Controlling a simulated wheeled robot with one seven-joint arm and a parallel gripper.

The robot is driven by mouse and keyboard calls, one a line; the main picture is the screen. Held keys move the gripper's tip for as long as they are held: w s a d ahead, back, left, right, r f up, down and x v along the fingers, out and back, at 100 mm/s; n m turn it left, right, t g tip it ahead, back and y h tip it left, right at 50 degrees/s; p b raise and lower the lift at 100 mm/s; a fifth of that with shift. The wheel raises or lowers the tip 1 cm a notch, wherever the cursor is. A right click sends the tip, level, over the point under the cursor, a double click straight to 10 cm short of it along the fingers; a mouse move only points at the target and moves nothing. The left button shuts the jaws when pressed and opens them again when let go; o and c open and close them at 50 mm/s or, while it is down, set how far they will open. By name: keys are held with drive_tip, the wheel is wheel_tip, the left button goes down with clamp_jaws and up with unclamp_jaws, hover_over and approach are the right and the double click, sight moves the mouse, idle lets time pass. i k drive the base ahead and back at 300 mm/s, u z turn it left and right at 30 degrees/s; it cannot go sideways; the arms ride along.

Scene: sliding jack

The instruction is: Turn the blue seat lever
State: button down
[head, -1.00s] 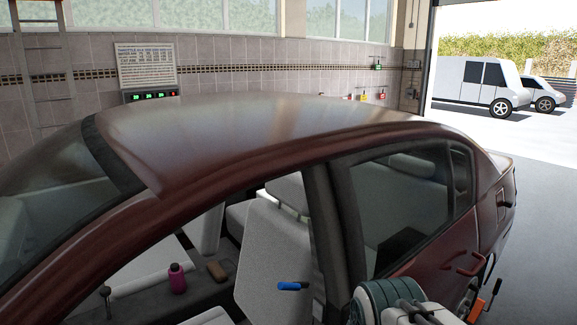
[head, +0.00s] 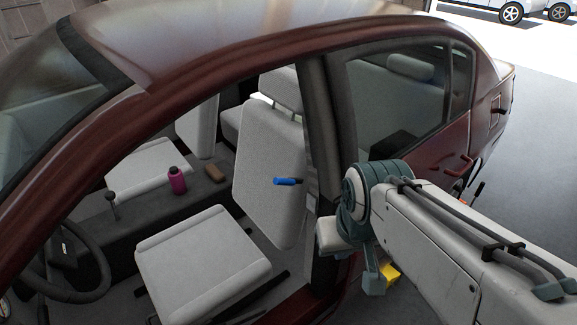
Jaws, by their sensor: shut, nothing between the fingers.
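The blue seat lever (head: 286,181) is a short blue handle with a dark end at its right. It sits on the upright backrest (head: 262,170) of the light grey front seat, seen through the open front side of the dark red car, and lies roughly level. My arm's grey-green joint and white links stand to the right of the lever, beside the car's door pillar and clear of the lever. I cannot make out my gripper's fingers in the head view.
The door pillar (head: 325,130) stands between the lever and the rear window. The seat cushion (head: 200,262), steering wheel (head: 72,262), magenta bottle (head: 177,180) and brown block (head: 215,173) are inside the car. A yellow object (head: 391,272) shows below my arm.

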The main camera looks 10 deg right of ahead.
sight(276, 182)
drive_tip(key=u, duration=2.35)
drive_tip(key=k, duration=0.95)
drive_tip(key=z, duration=1.3)
drive_tip(key=i, duration=1)
drive_tip(key=z, duration=0.05)
